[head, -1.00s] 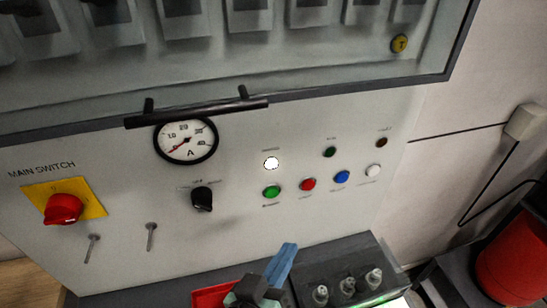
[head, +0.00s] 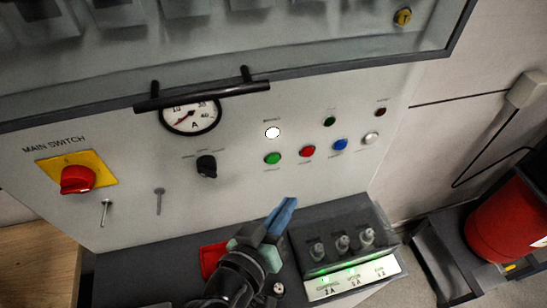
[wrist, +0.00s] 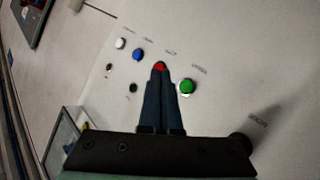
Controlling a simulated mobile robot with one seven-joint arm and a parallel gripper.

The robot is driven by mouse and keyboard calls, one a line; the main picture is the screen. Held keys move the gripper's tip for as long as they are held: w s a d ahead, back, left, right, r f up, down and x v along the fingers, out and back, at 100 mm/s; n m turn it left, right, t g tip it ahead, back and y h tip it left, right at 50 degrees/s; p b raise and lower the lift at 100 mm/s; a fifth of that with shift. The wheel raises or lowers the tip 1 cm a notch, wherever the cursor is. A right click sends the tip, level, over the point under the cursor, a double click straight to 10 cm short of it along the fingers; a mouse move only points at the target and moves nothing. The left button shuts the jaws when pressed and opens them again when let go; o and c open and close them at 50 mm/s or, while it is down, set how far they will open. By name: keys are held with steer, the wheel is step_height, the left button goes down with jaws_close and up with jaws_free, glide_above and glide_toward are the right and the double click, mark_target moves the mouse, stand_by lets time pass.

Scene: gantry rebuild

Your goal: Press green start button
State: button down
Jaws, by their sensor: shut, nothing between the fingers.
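The green button (head: 272,158) sits on the light panel, at the left end of a row with a red button (head: 307,151), a blue button (head: 340,144) and a white button (head: 371,138). My gripper (head: 289,203) is shut and empty, below the row in the head view and apart from the green button. In the wrist view, the green button (wrist: 187,86) is right of my shut fingertips (wrist: 160,70). The fingertips overlap part of the red button there. The gap between fingertips and panel is hard to judge.
A lit white lamp (head: 272,132) is above the green button. A black knob (head: 207,166), a red main switch (head: 77,179) and a gauge (head: 190,117) are to the left. A black handle bar (head: 205,96) juts out above. A dark box with terminals (head: 340,262) stands below right.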

steer(key=w+a, duration=0.2)
steer(key=w, duration=0.5)
steer(key=shift+b, duration=0.4)
steer(key=shift+a, duration=0.15)
stand_by(1.5)
steer(key=shift+w+a, duration=0.1)
steer(key=shift+w, duration=0.25)
steer(key=shift+w+a+b, duration=0.15)
steer(key=shift+w+b, duration=0.2)
steer(key=shift+w, duration=0.05)
stand_by(0.5)
steer(key=shift+s, duration=0.15)
steer(key=shift+s+d, duration=0.25)
steer(key=shift+s, duration=0.4)
steer(key=shift+s+d, duration=0.25)
steer(key=shift+s, duration=0.55)
steer(key=shift+s+d, duration=0.3)
steer(key=shift+s, duration=0.5)
steer(key=shift+s+d, duration=0.25)
steer(key=shift+s, duration=0.55)
